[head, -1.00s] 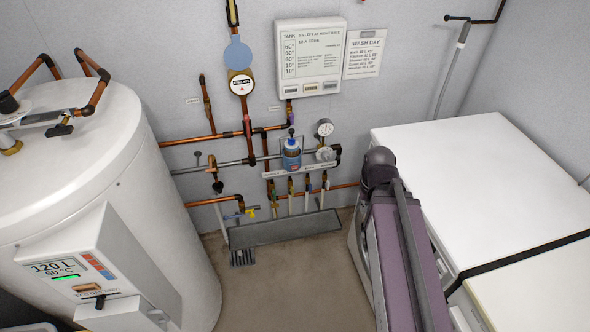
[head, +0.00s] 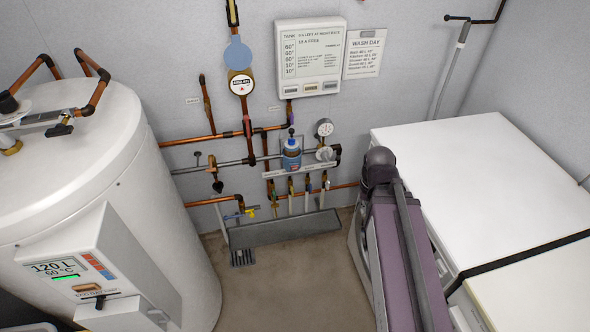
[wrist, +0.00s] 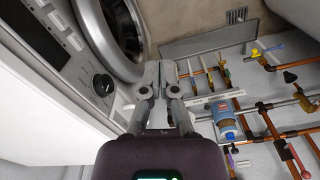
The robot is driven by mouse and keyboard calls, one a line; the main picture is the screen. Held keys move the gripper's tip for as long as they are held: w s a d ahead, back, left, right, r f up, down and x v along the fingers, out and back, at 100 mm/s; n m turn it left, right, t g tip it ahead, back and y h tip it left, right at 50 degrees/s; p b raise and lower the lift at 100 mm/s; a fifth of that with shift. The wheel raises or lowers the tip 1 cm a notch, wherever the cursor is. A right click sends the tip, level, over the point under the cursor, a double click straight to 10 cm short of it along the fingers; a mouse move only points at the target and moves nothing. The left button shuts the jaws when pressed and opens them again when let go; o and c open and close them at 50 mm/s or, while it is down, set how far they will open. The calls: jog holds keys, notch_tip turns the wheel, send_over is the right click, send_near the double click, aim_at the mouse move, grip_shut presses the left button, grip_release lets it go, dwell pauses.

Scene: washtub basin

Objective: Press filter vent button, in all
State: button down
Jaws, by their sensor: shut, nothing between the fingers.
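My gripper (wrist: 156,76) is shut and empty, apart from the filter and in front of the washing machine side. The head view does not show my fingers.
A grey trough (head: 285,229) lies below. A white tank (head: 165,240) stands left, white-topped machines (head: 480,170) right. The floor (head: 275,285) between them is clear.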

aim_at(295, 168)
jog(key=w+a+f+n+t+h+b, duration=0.3)
jog(key=w+f+n+t+h+b, duration=0.3)
jog(key=w+f+b, duration=1)
jog(key=w+a+f+n+t+b, duration=0.2)
jog(key=w+a+n+t+b, duration=0.1)
jog(key=a+n+b, duration=0.3)
jog(key=w+a+f+n+t+h+b, duration=0.1)
jog(key=w+a+f+n+t+b, duration=0.2)
jog(key=a+n+b, duration=0.3)
jog(key=w+a+t+b, duration=0.1)
jog(key=a+b, duration=0.3)
jog(key=b, duration=0.4)
jog(key=shift+w+a+f+n+t, duration=0.2)
jog(key=shift+w+f+n+t, duration=0.1)
jog(key=shift+w+f+n, duration=0.1)
jog(key=w+a, duration=0.2)
jog(key=w, duration=0.6)
jog(key=shift+w+a, duration=0.2)
